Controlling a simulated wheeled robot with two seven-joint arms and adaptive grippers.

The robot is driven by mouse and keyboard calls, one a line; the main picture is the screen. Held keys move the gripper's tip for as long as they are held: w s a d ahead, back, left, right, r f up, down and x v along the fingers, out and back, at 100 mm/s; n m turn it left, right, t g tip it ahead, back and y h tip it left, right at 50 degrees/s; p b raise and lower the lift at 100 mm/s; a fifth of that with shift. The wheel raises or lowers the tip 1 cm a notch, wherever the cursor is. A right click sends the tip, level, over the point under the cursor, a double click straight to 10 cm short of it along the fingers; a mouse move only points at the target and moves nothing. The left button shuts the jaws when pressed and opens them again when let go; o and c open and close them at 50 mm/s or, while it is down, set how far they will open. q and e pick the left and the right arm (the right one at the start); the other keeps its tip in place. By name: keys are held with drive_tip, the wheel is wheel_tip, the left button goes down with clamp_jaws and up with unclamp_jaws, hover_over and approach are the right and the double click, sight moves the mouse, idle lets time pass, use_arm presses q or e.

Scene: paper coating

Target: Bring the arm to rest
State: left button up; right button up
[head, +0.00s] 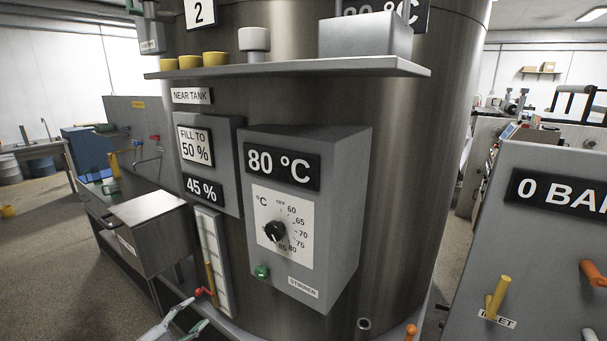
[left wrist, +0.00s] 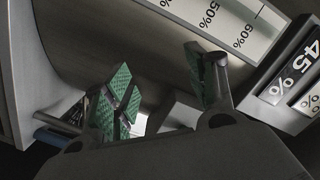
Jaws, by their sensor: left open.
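My left gripper (head: 178,328) shows at the bottom edge of the head view, low and left of centre, in front of the tank's base. Only its fingertips show there; the rest of the arm is out of frame. In the left wrist view the gripper (left wrist: 164,88) is open, its two green-padded fingers apart with nothing between them. A level gauge scale (left wrist: 225,22) and the 45 % display (left wrist: 298,72) lie beyond the fingers. My right gripper is not in view.
The steel tank (head: 400,180) fills the middle. Its grey control box (head: 345,200) reads 80 °C, with a dial (head: 275,232) and green button (head: 262,272). A small red-handled valve (head: 203,292) sits close to the gripper. A metal box (head: 150,230) stands left; a panel (head: 550,240) stands right.

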use_arm(q)
drive_tip(key=s+a+f+n+g+y, duration=0.1)
drive_tip(key=s+a+f+n+y, duration=0.2)
drive_tip(key=a+f, duration=0.65)
drive_tip(key=s+a+f+n+g+y, duration=0.15)
drive_tip(key=a+f+y, duration=0.35)
drive_tip(key=a+f, duration=0.5)
drive_tip(key=s+a+f+n+g+y, duration=0.2)
drive_tip(key=s+a+f+g, duration=0.1)
drive_tip(key=s+f, duration=0.5)
drive_tip(key=s+a+f+n+g+y, duration=0.1)
drive_tip(key=s+a+f+n+g, duration=0.15)
drive_tip(key=s+f, duration=0.55)
drive_tip(key=s+d+f+n+g, duration=0.15)
drive_tip(key=s+d+f, duration=0.25)
drive_tip(key=s+f, duration=0.5)
drive_tip(key=s+d+f+n+g, duration=0.1)
drive_tip(key=s+d+f+g, duration=0.25)
drive_tip(key=s+f, duration=0.55)
drive_tip(key=s+d+f+h, duration=0.1)
drive_tip(key=s+d, duration=0.3)
drive_tip(key=d, duration=0.3)
drive_tip(key=s+d+f+h, duration=0.1)
drive_tip(key=s+d+f, duration=0.1)
drive_tip(key=s+d, duration=0.2)
drive_tip(key=s+d+f+n+g, duration=0.1)
drive_tip(key=s+d, duration=0.3)
drive_tip(key=d, duration=0.6)
drive_tip(key=shift+f+h, duration=0.3)
drive_tip(key=shift+h, duration=0.1)
